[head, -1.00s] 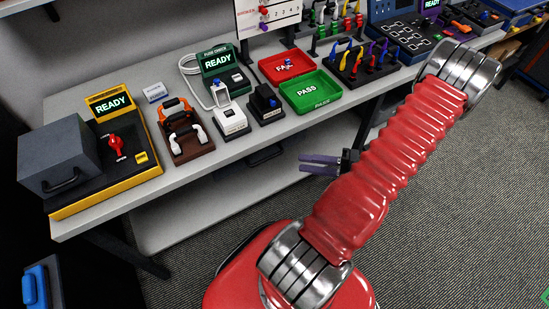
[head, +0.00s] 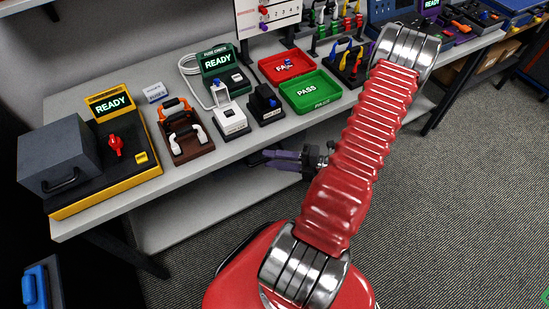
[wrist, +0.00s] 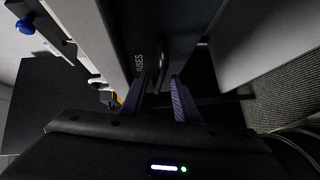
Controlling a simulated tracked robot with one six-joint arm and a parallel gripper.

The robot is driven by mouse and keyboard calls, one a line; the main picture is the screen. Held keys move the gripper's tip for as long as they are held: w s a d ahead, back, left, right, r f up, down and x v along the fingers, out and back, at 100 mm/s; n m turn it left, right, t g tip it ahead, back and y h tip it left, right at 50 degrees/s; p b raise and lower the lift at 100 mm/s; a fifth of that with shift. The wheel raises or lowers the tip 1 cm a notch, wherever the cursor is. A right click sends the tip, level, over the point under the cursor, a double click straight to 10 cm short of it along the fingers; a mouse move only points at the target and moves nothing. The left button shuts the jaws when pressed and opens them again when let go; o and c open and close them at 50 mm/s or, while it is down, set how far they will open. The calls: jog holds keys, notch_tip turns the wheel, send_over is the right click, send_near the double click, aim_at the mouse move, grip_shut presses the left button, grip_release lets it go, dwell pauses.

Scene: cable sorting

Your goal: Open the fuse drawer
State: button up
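The fuse drawer is under the bench's front edge. My gripper (head: 258,158) is under the front edge of the bench in the head view, pointing left, and mostly hides the drawer there. In the wrist view my gripper's purple fingers (wrist: 166,84) are apart, with the handle in line with the gap between them. I cannot tell whether they touch it. The drawer looks shut.
The bench (head: 215,160) holds a yellow READY station (head: 100,205), a fuse check unit (head: 222,75), a red FAIL tray (head: 262,66) and a green PASS tray (head: 284,98). A lower shelf (head: 190,215) runs beneath. The floor (head: 440,220) at right is clear.

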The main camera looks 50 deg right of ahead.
grip_shut()
dwell(0.3)
jog(key=shift+f, duration=0.1)
jog(key=shift+s, duration=0.15)
dwell(0.4)
